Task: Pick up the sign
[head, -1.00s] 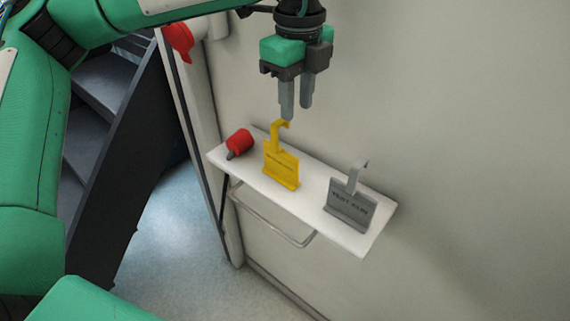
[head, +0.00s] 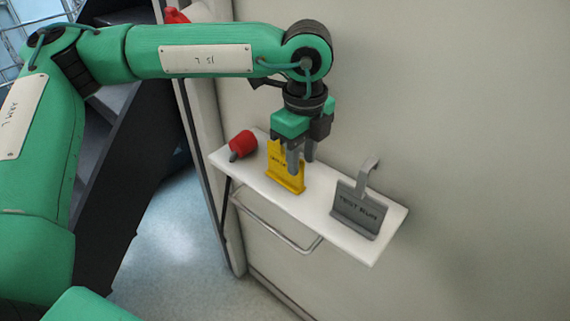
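Two signs stand on a white wall shelf (head: 330,228). The yellow sign (head: 288,181) stands left of the middle, and its upper hook is hidden behind my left gripper. The grey sign (head: 359,208) stands upright to the right, with dark lettering and a hook on top. My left gripper (head: 301,166) points down at the yellow sign, its fingertips in front of the sign's upper part. The fingers look a little apart. I cannot tell whether they touch the sign or its hook is between them. My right gripper is not in view.
A red object with a dark tip (head: 243,145) lies at the shelf's left end, close to the yellow sign. A metal rail (head: 275,229) runs below the shelf's front edge. The wall rises directly behind. Dark stairs stand at left.

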